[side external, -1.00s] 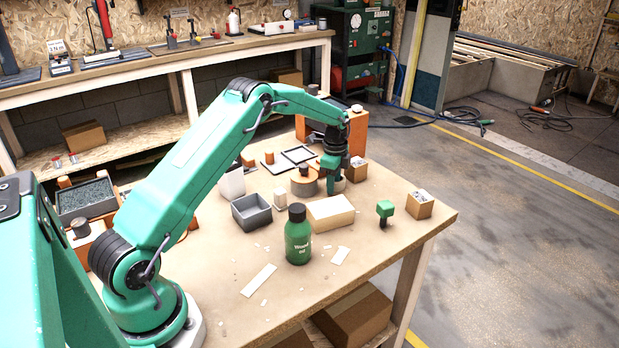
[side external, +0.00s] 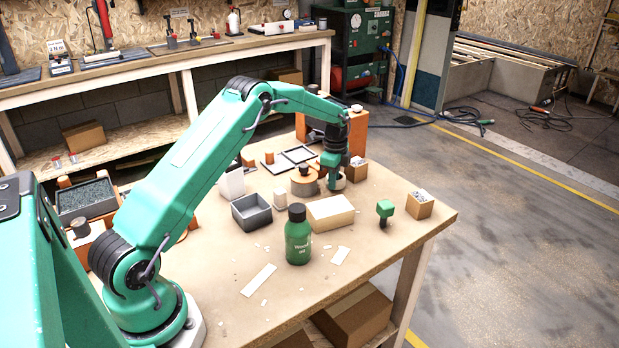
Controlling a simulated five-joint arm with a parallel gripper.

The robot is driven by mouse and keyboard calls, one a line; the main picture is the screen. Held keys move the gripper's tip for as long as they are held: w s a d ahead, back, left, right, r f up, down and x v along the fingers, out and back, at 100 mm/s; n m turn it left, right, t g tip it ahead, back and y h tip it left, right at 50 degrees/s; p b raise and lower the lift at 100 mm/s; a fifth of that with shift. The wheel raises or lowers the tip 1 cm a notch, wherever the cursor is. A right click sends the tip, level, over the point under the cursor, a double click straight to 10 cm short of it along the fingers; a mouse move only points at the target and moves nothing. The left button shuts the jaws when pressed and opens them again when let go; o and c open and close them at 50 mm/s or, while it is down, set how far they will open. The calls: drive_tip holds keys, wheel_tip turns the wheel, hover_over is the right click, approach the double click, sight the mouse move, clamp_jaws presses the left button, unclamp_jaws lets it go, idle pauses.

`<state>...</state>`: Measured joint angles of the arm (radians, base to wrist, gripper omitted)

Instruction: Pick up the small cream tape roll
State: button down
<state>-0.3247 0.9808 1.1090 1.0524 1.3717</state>
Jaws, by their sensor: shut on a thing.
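The small cream tape roll (side external: 340,184) shows as a pale rim at the fingertips, partly hidden by my gripper. My gripper (side external: 333,182) points down on the far side of the table and is shut on the roll. I cannot tell clearly whether the roll is clear of the table top.
A small brown box (side external: 357,170) is just right. A green bottle (side external: 298,235) and grey bin (side external: 252,212) stand nearer. The table's front is mostly clear, with paper scraps.

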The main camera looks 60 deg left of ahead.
drive_tip(key=shift+r, duration=0.45)
wheel_tip(320, 180, up, 2)
drive_tip(key=shift+r, duration=0.2)
drive_tip(key=s+d+r, duration=0.2)
drive_tip(key=d+r, duration=0.5)
drive_tip(key=d, duration=0.4)
drive_tip(key=shift+s+d, duration=0.2)
